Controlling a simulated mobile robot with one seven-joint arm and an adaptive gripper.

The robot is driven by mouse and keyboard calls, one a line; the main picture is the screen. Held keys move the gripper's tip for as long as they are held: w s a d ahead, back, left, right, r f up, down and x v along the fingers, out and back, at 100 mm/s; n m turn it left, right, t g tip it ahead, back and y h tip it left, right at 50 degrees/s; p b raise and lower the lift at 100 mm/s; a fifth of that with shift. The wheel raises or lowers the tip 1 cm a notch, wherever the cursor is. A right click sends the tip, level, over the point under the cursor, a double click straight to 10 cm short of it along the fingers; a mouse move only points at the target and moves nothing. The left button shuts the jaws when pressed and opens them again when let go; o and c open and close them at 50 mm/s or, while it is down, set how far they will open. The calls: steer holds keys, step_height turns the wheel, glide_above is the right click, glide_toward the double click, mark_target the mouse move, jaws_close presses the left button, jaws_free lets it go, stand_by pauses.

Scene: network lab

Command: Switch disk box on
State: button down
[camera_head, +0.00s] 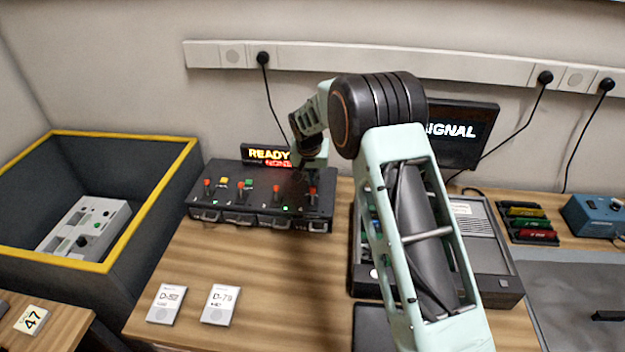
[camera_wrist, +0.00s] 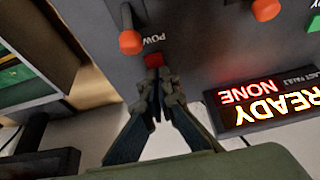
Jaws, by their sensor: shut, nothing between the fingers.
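The disk box (camera_head: 262,190) is a dark box on the wooden table with red-orange levers, coloured buttons and several drive bays along its front. My gripper (camera_wrist: 157,98) is shut and empty, its fingertips pointing at a small red power switch (camera_wrist: 153,60). A label partly reading "POW" stands beside that switch. I cannot tell whether the fingertips touch it. An orange lever knob (camera_wrist: 131,42) stands just left of the switch in the wrist view. In the head view my gripper is over the box's right end, its fingertips hard to make out.
A lit sign (camera_head: 267,155) behind the box reads READY; the wrist view shows NONE under its fault line. A yellow-rimmed bin (camera_head: 120,140) stands left. Two cards, D-52 (camera_head: 166,304) and D-79 (camera_head: 220,305), lie in front. A SIGNAL screen (camera_head: 462,130) stands right.

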steer(key=shift+s, duration=0.2)
steer(key=shift+s+b, duration=0.45)
steer(key=shift+s, duration=0.2)
steer(key=shift+r, duration=0.55)
steer(key=v, duration=1.3)
steer(key=shift+w+f, duration=0.1)
